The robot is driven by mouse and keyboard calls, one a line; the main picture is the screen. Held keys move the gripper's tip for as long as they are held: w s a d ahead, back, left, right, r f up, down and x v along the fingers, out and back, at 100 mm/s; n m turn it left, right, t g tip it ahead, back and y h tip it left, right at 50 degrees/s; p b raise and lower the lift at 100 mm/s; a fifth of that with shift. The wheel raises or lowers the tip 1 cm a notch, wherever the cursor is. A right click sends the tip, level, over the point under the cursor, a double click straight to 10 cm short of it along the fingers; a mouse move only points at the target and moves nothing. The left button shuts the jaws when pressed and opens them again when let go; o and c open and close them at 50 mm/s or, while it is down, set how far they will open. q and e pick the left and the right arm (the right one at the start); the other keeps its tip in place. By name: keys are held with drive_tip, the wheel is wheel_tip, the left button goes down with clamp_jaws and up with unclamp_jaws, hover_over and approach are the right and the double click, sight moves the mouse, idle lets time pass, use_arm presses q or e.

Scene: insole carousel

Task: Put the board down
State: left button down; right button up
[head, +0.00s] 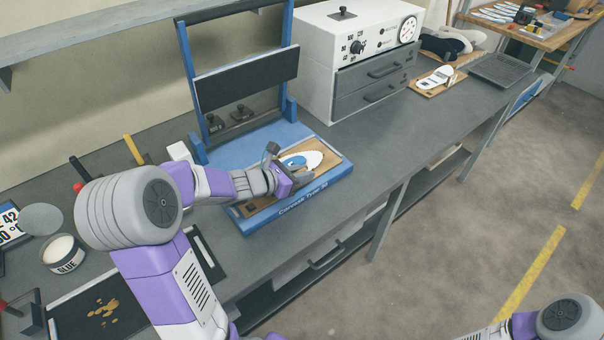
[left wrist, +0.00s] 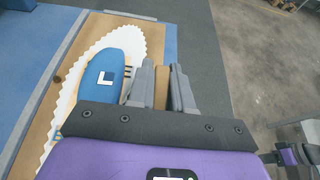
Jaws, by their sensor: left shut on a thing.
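The tan wooden board (head: 327,158) lies over the blue base of the press (head: 338,174), flat as far as I can see. A white insole with a blue patch (head: 300,161) is on it. My left gripper (head: 287,182) is at the board's near side and hides part of it. In the left wrist view, the fingers of my left gripper (left wrist: 162,85) are shut on a tan tab of the board (left wrist: 70,57). The insole there (left wrist: 131,38) has a jagged white edge and a blue patch. Whether the board touches the base everywhere is hidden.
The press's blue frame (head: 187,75) with a dark plate stands behind the board. A white oven (head: 345,30) on grey drawers stands to the right. A second board with an insole (head: 427,92) lies beyond. A glue tin (head: 63,254) stands at left.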

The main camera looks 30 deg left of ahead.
use_arm(q)
drive_tip(key=c, duration=1)
unclamp_jaws()
drive_tip(key=shift+f, duration=0.1)
drive_tip(key=shift+c, duration=0.2)
drive_tip(key=shift+s+a+r+p, duration=0.15)
drive_tip(key=shift+s+r+p, duration=0.1)
drive_tip(key=shift+r+p, duration=0.1)
drive_tip(key=p+v, duration=0.3)
drive_tip(key=v, duration=0.8)
drive_tip(key=shift+s, duration=0.2)
